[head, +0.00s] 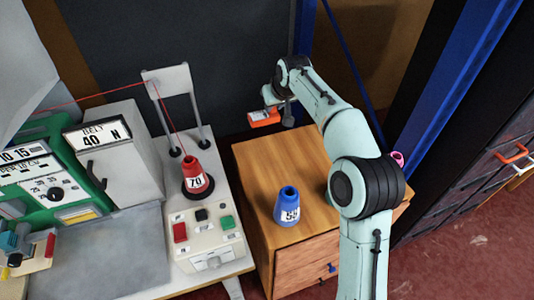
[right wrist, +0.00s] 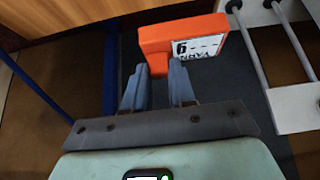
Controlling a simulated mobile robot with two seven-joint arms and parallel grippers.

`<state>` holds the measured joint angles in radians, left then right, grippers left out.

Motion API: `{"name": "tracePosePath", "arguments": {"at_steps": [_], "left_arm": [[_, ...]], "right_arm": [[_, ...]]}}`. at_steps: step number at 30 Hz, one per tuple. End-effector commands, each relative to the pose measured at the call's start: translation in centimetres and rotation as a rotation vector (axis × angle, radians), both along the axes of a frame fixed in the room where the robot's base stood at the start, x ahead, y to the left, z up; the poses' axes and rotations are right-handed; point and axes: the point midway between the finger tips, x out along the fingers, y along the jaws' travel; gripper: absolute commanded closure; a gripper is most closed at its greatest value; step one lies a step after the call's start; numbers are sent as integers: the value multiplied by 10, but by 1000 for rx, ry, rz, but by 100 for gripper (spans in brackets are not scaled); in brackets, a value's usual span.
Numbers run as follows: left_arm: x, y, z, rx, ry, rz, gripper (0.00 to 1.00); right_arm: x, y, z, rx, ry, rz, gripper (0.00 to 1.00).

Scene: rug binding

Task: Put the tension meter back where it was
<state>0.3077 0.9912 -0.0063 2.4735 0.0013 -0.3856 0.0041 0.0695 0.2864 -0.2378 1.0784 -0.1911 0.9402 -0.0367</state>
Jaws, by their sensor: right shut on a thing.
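The tension meter (head: 262,118) is a small orange box with a white display face, held in the air beyond the back edge of the wooden cabinet top. My right gripper (head: 283,110) is shut on it. In the right wrist view, the meter (right wrist: 160,36) sticks out past the fingertips of my right gripper (right wrist: 157,75), its white label reading "YARN" upside down. My left gripper is not in view.
A wooden drawer cabinet (head: 252,160) carries a blue cone (head: 289,207) marked 59. To its left, a red yarn cone (head: 196,178) marked 70 stands by a white stand (head: 170,80), button panel (head: 208,240) and green machine (head: 45,180). Drawers (head: 490,165) stand at right.

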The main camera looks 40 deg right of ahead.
Motion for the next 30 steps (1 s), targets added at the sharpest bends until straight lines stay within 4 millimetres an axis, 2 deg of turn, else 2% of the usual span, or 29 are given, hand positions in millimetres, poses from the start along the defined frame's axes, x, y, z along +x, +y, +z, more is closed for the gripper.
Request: {"name": "tracePosePath", "arguments": {"at_steps": [1, 3, 12, 15, 20, 27, 30], "left_arm": [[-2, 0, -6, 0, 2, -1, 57], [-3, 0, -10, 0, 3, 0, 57], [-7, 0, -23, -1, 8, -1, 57], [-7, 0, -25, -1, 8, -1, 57], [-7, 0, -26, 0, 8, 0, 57], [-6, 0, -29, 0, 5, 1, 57], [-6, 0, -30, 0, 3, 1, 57]], "right_arm": [[-1, 0, -16, 2, 6, -1, 100], [-1, 0, -35, 2, 6, -1, 100], [-1, 0, -112, 1, 5, -1, 100], [-1, 0, -128, 1, 3, -1, 100], [0, -1, -140, 0, 1, -1, 100], [-1, 0, -174, 1, 3, -1, 100], [0, 0, -181, 1, 1, -1, 100]]}}
